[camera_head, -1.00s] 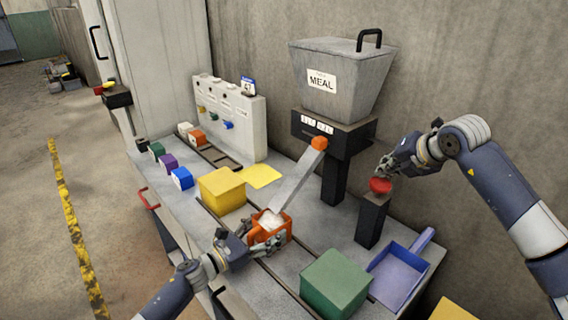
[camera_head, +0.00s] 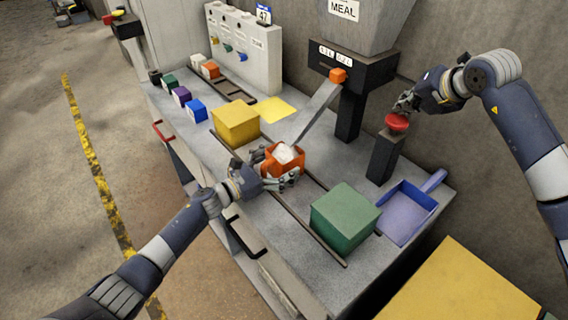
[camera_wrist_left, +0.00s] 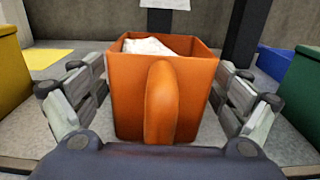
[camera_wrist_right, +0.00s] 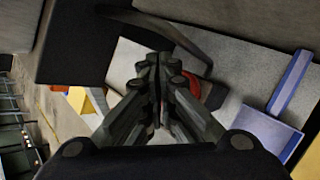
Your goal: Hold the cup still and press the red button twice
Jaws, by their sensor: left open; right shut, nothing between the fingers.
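The orange cup (camera_head: 270,164) stands upright under the end of the grey chute (camera_head: 316,110), with white meal inside. My left gripper (camera_head: 283,180) is open, its fingers on either side of the cup. In the left wrist view the cup (camera_wrist_left: 125,95) sits between the fingers, handle toward me, with small gaps showing beside its walls. The red button (camera_head: 397,122) tops a dark post (camera_head: 383,160). My right gripper (camera_head: 401,107) is shut and empty, fingertips just above the button; contact cannot be told. In the right wrist view the fingers partly hide the button (camera_wrist_right: 213,94).
A yellow block (camera_head: 236,124) and a green block (camera_head: 345,217) stand to either side of the cup along the rails. A blue dustpan (camera_head: 405,212) lies by the post. The meal hopper (camera_head: 368,30) stands behind. A white panel (camera_head: 262,62) stands at the back.

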